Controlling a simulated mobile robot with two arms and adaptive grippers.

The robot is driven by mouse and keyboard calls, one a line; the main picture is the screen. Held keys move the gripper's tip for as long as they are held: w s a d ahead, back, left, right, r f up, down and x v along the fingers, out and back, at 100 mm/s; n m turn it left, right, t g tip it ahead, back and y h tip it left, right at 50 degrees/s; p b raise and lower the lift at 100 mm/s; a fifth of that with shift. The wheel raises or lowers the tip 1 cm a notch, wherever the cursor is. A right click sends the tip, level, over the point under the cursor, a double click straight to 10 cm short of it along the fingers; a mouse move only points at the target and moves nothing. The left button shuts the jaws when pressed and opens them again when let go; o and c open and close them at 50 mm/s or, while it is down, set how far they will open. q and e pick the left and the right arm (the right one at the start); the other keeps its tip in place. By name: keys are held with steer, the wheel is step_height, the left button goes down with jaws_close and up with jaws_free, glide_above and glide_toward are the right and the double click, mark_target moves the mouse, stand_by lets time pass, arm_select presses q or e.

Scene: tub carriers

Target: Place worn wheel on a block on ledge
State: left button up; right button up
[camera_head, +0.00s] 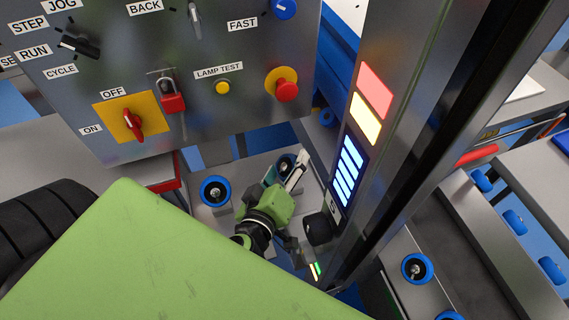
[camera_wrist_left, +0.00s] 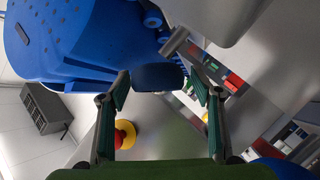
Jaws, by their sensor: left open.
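My left gripper (camera_head: 286,174) reaches down beside the metal column, and its fingers stand apart. In the left wrist view the open gripper (camera_wrist_left: 160,88) has a dark blue wheel (camera_wrist_left: 157,77) between and just beyond its fingertips. Whether they touch it, I cannot tell. The head view shows a wheel (camera_head: 285,163) at the fingers, partly covered by them. Another blue wheel (camera_head: 215,190) with a grey hub rests on a grey block on the ledge (camera_head: 207,218), left of the gripper. Which wheel is worn, I cannot tell. My right gripper is out of view.
A control panel (camera_head: 190,45) with switches and a red button stands above the ledge. The metal column (camera_head: 372,105) with lit indicators rises close to the gripper's right. More blue wheels (camera_head: 417,268) sit at the right. A large blue body (camera_wrist_left: 70,40) fills the wrist view's upper left.

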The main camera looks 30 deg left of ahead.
arm_select(q)
steer(key=v, duration=1.2)
stand_by(0.3)
